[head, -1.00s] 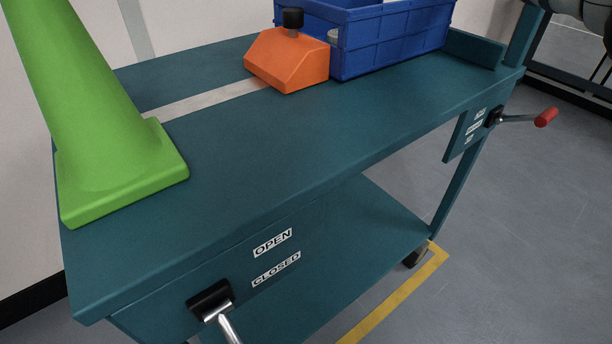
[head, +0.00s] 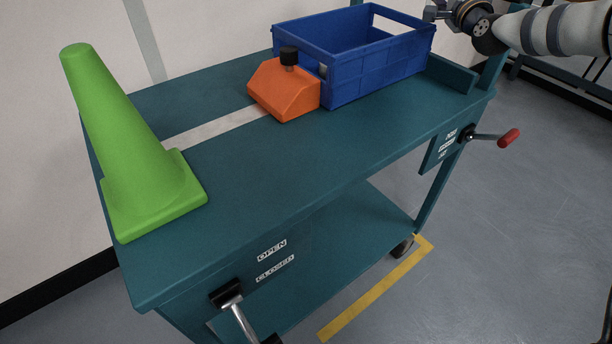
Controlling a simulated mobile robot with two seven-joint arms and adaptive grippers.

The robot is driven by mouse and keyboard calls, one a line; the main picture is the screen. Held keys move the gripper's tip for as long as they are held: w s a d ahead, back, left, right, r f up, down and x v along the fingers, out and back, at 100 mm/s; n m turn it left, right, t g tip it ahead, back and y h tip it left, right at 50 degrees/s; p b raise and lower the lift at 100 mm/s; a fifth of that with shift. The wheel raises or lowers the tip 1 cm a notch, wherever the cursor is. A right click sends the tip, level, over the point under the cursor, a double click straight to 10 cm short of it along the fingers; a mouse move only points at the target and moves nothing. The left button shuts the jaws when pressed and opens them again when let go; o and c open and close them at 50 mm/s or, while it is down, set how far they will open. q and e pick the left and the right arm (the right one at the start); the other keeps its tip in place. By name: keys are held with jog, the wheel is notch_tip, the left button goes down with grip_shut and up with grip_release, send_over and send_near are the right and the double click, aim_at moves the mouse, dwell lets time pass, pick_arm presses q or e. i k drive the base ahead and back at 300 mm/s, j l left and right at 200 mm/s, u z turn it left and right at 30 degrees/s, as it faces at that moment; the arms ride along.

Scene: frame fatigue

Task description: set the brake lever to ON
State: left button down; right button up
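A lever with a red grip (head: 508,138) sticks out to the right from a small labelled plate (head: 441,150) at the cart's right end; the plate's lettering is too small to read. A second lever (head: 240,318) with a black pivot is on the cart's front panel, beside labels reading OPEN and CLOSED, and points down to the right. Neither lever is touched. My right gripper (head: 434,12) is at the top right edge, above and left of the red-gripped lever and well apart from it; its fingers are too small and cut off to judge. My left gripper is out of view.
The teal cart (head: 240,190) carries a green cone (head: 140,170), an orange block with a black knob (head: 284,92) and a blue crate (head: 375,70). A yellow floor line (head: 375,292) runs beside it. The floor right of the cart is clear.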

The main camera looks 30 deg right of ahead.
aim_at(503, 140)
jog(key=k+j, duration=0.3)
jog(key=k, duration=0.15)
jog(key=k+j, duration=0.35)
jog(key=k, duration=0.1)
